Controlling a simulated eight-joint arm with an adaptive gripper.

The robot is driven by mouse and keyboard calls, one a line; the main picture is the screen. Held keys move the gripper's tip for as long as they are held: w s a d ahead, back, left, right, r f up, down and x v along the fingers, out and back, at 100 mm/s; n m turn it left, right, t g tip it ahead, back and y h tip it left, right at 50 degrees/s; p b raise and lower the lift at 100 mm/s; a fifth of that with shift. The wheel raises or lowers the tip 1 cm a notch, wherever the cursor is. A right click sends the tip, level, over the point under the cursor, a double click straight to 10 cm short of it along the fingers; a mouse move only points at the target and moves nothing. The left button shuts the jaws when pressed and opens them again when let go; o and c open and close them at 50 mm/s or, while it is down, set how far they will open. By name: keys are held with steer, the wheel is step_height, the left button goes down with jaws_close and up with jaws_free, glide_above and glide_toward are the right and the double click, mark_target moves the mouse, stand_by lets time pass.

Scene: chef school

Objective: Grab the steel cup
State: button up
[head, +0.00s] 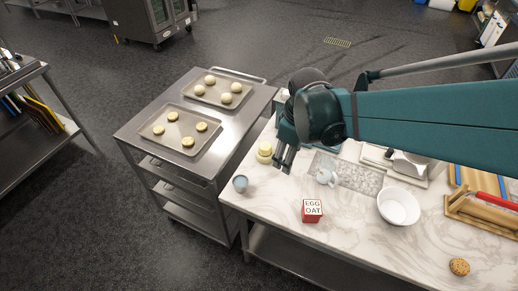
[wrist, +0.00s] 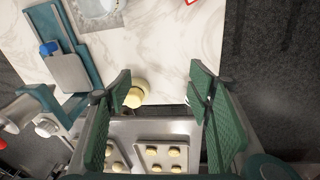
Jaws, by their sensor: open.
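A small grey-blue cup (head: 240,183), which looks like the steel cup, stands upright near the left corner of the marble table (head: 350,240). My gripper (head: 284,160) is over the left part of the table, to the right of the cup and apart from it in the head view.
A pale yellow item (head: 265,152) stands close by my gripper. A steel cart with baking trays (head: 157,146) adjoins the table's left side.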

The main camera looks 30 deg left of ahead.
mark_target(241, 181)
steer(key=s+a+f+n, duration=0.1)
steer(key=a+f+n, duration=0.1)
steer(key=a, duration=0.3)
steer(key=s+a+f+n, duration=0.1)
steer(key=s+a+f, duration=0.1)
steer(key=a+f, duration=0.2)
steer(key=s+a+f+n+g, duration=0.1)
steer(key=s+a+f+n, duration=0.1)
steer(key=a, duration=0.4)
steer(key=shift+s+f+n+h, duration=0.15)
steer(key=shift+f+n+h, duration=0.2)
steer(key=shift+f, duration=0.45)
steer(key=shift+s+a+f, duration=0.3)
steer(key=shift+a+f, duration=0.05)
steer(key=shift+f, duration=0.1)
steer(key=shift+f, duration=1.2)
steer(key=shift+f, duration=0.15)
steer(key=shift+s+d+f, duration=0.1)
steer(key=shift+f, duration=1.15)
steer(key=shift+s+f, duration=0.1)
steer(key=shift+f, duration=1.1)
steer(key=shift+c, duration=0.7)
steer(key=c, duration=0.9)
